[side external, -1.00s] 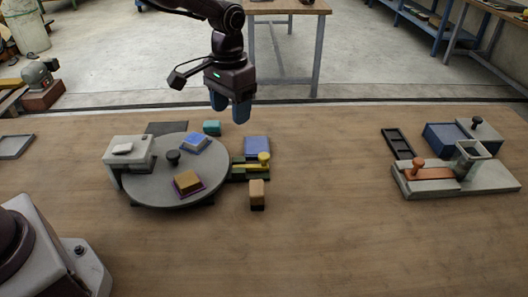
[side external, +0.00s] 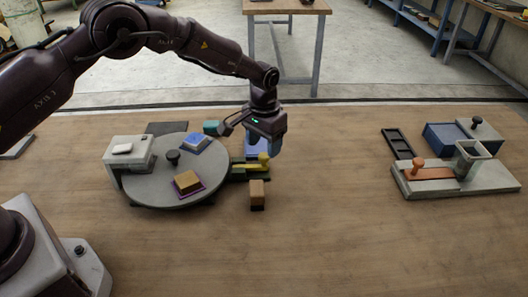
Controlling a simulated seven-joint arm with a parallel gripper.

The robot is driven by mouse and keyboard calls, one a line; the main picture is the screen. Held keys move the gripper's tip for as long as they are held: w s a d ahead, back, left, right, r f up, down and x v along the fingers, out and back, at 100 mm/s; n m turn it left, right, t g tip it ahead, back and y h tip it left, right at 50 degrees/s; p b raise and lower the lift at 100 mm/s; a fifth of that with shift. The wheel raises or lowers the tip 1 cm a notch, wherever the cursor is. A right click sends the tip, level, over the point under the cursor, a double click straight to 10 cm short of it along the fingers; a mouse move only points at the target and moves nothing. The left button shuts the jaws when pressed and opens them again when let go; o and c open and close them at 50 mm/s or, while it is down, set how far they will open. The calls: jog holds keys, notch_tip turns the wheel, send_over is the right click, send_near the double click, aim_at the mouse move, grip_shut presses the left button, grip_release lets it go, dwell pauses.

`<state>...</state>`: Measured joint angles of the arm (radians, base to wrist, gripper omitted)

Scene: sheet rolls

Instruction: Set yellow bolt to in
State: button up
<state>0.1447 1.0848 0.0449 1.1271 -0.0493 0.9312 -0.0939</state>
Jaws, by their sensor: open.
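The yellow bolt (side external: 253,167) is a bar with an upright round knob, lying in a dark green guide at the right edge of the grey round turntable (side external: 143,187). Its knob (side external: 264,158) stands at the bolt's right end. My gripper (side external: 268,150) is over the knob, with its blue fingers pointing down. The fingers are open and partly hide the area behind the knob. I cannot tell whether they touch the knob.
The turntable carries a black knob (side external: 172,156), a blue block (side external: 195,144) and a tan block (side external: 187,180). Another tan block (side external: 257,194) stands in front of the bolt. A blue pad (side external: 255,147) lies behind. The table's middle right is clear before the orange slider (side external: 430,174).

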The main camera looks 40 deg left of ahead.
aim_at(264, 155)
jog(key=shift+f, duration=1.65)
grip_shut()
jog(key=shift+s+a, duration=1.2)
grip_release()
notch_tip(264, 155, up, 13)
